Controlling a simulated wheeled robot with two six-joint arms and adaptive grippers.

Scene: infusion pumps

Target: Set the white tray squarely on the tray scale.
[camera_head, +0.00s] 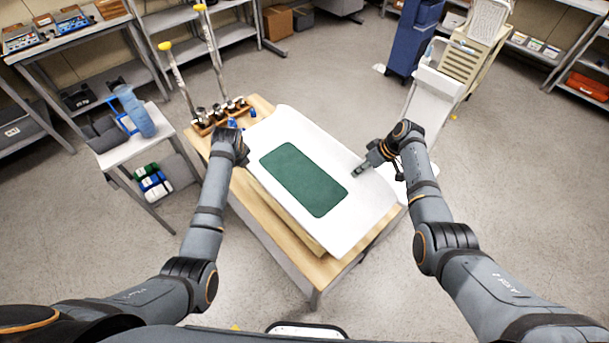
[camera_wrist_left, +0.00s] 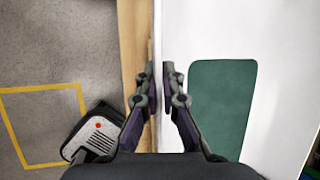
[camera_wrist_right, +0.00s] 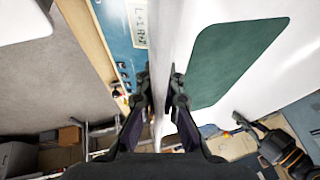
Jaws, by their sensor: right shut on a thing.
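The white tray (camera_head: 285,125), with a green panel (camera_head: 303,180) in its middle, is over the wooden table. My left gripper (camera_head: 244,160) is at its left edge; in the left wrist view its fingers (camera_wrist_left: 160,88) close on the tray's wall (camera_wrist_left: 158,40). My right gripper (camera_head: 358,172) is shut on the opposite edge; in the right wrist view its fingers (camera_wrist_right: 160,88) straddle the wall. The tray scale is not clearly seen in the head view, where the tray covers most of the tabletop. I cannot tell whether the tray touches anything below.
A blue surface with a white label (camera_wrist_right: 137,22) shows beside the tray in the right wrist view. A wooden rack with metal pieces (camera_head: 222,115) stands at the table's back left. A side table with a blue bottle (camera_head: 135,112) is left.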

